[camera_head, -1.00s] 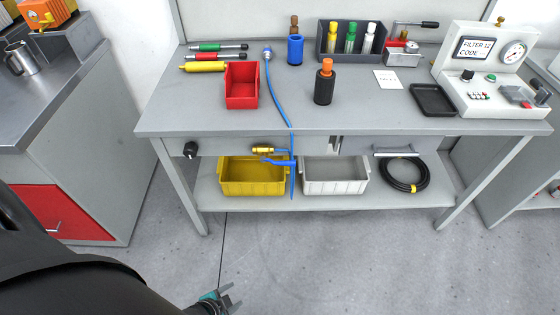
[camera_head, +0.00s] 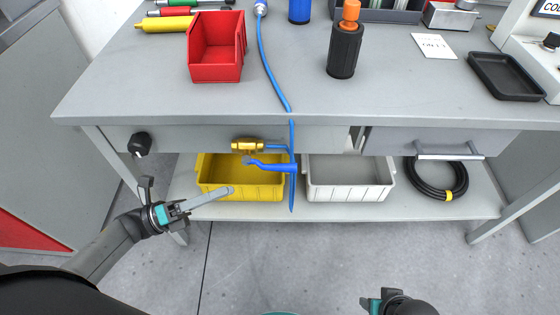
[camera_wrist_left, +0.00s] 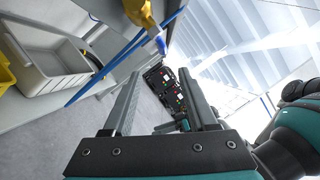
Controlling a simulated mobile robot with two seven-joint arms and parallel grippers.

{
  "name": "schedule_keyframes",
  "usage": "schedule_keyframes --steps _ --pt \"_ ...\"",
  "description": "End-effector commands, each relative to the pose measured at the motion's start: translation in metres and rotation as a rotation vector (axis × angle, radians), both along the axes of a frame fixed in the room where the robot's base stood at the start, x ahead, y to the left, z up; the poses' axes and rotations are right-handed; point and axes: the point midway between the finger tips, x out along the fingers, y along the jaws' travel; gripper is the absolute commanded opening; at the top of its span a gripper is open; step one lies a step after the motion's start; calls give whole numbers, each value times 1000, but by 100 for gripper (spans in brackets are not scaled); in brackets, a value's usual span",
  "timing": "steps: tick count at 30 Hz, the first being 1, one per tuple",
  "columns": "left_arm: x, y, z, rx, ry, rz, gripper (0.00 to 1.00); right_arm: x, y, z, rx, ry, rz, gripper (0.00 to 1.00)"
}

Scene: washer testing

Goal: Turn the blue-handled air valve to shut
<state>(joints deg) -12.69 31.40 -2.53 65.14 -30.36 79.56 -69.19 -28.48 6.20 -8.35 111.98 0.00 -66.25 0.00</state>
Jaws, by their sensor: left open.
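The brass air valve (camera_head: 247,145) is on the front of the workbench, below the tabletop edge. Its blue handle (camera_head: 270,166) lies roughly level just beneath the brass body, its right end by the hanging blue hose (camera_head: 291,190). My left gripper (camera_head: 188,187) is open and empty, below and left of the valve, apart from the handle. In the left wrist view the open fingers (camera_wrist_left: 160,73) have nothing between them; the brass body (camera_wrist_left: 140,12) and a blue part (camera_wrist_left: 161,46) show beyond them at the top. My right gripper (camera_head: 378,303) shows only partly at the bottom edge.
A yellow bin (camera_head: 215,178) and a white bin (camera_head: 345,180) stand on the lower shelf behind the valve. A black knob (camera_head: 140,145) sticks out at the left. A coiled black hose (camera_head: 437,180) is at the right. The floor in front is clear.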

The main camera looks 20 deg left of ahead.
Motion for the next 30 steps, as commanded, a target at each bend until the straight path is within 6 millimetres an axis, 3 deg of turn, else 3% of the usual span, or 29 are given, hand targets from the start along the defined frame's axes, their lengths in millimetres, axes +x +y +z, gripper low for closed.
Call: schedule_keyframes --steps 7,21,30 --pt "7 -16 7 8 -34 -22 58 -1 0 0 -1 3 0 50" --pt "60 -95 27 5 -31 -20 58 -1 0 -3 -1 3 0 50" --pt "78 -123 34 6 -28 -19 58 1 0 1 0 -1 0 50"
